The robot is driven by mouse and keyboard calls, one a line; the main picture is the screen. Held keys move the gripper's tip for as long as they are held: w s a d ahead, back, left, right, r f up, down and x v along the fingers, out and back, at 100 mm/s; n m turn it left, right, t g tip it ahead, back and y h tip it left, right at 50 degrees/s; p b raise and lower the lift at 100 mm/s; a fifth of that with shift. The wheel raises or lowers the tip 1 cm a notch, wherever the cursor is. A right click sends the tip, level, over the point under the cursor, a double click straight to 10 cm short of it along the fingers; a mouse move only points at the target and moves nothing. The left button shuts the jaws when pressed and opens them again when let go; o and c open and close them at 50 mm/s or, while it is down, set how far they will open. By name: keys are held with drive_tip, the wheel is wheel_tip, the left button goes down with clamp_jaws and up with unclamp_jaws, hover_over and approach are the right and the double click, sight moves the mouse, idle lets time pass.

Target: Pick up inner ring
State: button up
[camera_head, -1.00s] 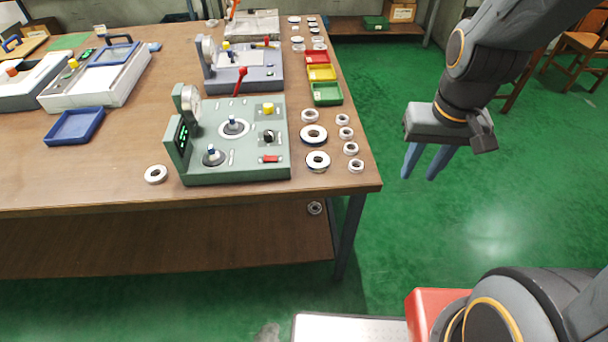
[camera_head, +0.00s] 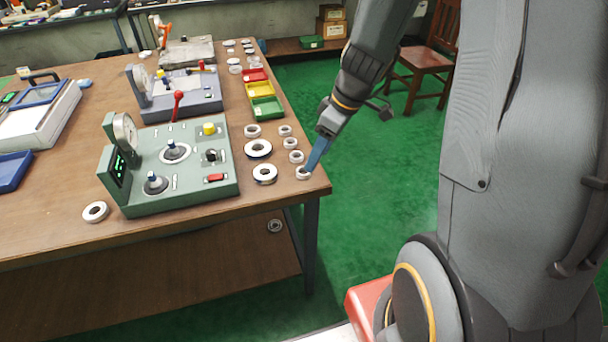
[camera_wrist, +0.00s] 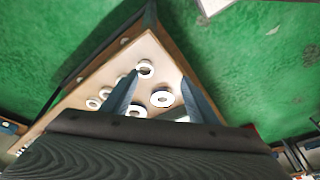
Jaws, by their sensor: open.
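Small pale inner rings lie in a column near the table's right edge in the head view. The nearest small ring (camera_head: 303,173) is by the front right corner, and my gripper's blue fingertips (camera_head: 310,168) are right at it, partly overlapping it in the picture. In the wrist view that ring (camera_wrist: 146,68) shows between the open fingers (camera_wrist: 160,76), closer to the left finger. The fingers are apart with nothing held. Other small rings (camera_head: 296,156) (camera_head: 290,143) lie behind it. Larger rings (camera_head: 265,173) (camera_head: 258,149) lie to its left. Whether the fingertips touch the ring cannot be told.
A green test fixture (camera_head: 190,190) stands left of the rings. Red, yellow and green bins (camera_head: 268,112) are behind them. A lone ring (camera_head: 95,212) lies at the fixture's left. The brown table (camera_head: 250,205) ends just right of the small rings, above open green floor.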

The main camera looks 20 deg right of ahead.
sight(302, 174)
drive_tip(key=shift+w+a+f+n+t+y+p, duration=0.1)
drive_tip(key=shift+w+a+f+n+p, duration=0.2)
drive_tip(key=shift+w+f, duration=0.85)
drive_tip(key=shift+w+a+f+n+t+y+p, duration=0.15)
drive_tip(key=shift+w+f+n, duration=0.35)
drive_tip(key=shift+f, duration=1.25)
drive_tip(key=shift+w+a+f+n+t+y+p, duration=0.1)
drive_tip(key=shift+w+a+f+n+p, duration=0.2)
drive_tip(key=shift+w+f, duration=0.9)
drive_tip(key=shift+s+f, duration=0.2)
drive_tip(key=shift+s, duration=0.1)
drive_tip(key=c, duration=1.1)
drive_tip(key=shift+c, duration=0.2)
